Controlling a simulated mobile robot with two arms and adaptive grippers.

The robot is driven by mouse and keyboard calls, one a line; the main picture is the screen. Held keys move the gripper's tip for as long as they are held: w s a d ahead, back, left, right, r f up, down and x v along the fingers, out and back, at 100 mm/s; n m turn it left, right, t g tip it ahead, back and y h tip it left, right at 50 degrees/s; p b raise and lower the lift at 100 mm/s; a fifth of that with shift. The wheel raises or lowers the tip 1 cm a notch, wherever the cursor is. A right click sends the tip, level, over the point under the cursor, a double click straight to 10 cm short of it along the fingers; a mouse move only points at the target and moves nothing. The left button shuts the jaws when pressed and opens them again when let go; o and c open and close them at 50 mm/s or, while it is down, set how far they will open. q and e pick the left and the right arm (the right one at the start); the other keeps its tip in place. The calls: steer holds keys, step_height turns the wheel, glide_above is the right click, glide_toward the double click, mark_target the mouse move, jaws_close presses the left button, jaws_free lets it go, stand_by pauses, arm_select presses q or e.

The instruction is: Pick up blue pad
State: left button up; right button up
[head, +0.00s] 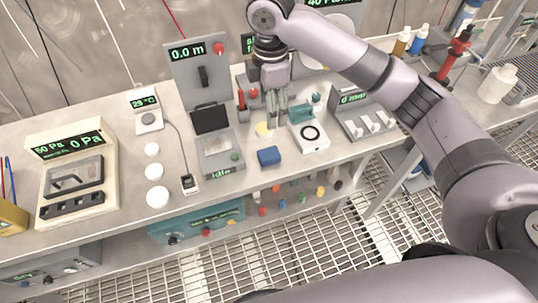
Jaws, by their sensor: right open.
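The blue pad (269,156) lies flat on the bench near its front edge, between the device marked idle and a white device with a black ring. My right gripper (278,118) points down at the bench, open and empty, a little behind the pad and apart from it. Its fingers look close to a yellow round piece (264,129); I cannot tell if they touch. My left gripper is not in view.
The white ring device (310,134) stands right of the pad, and the idle device (219,150) with its raised black lid stands left. A switch box (365,122) is farther right. White discs (157,196) and a pressure device (72,175) are at left. A grated floor lies in front.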

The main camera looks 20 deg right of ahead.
steer(key=p, duration=0.1)
glide_above(269, 153)
step_height(269, 153, down, 12)
steer(key=shift+w+d+r, duration=0.15)
steer(key=shift+f+p, duration=0.35)
steer(key=shift+f, duration=0.25)
step_height(269, 153, down, 4)
steer(key=shift+f+p, duration=0.15)
steer(key=shift+p, duration=0.2)
steer(key=c, duration=1.1)
step_height(269, 153, up, 20)
steer(key=shift+r+b, duration=0.1)
steer(key=shift+b, duration=0.7)
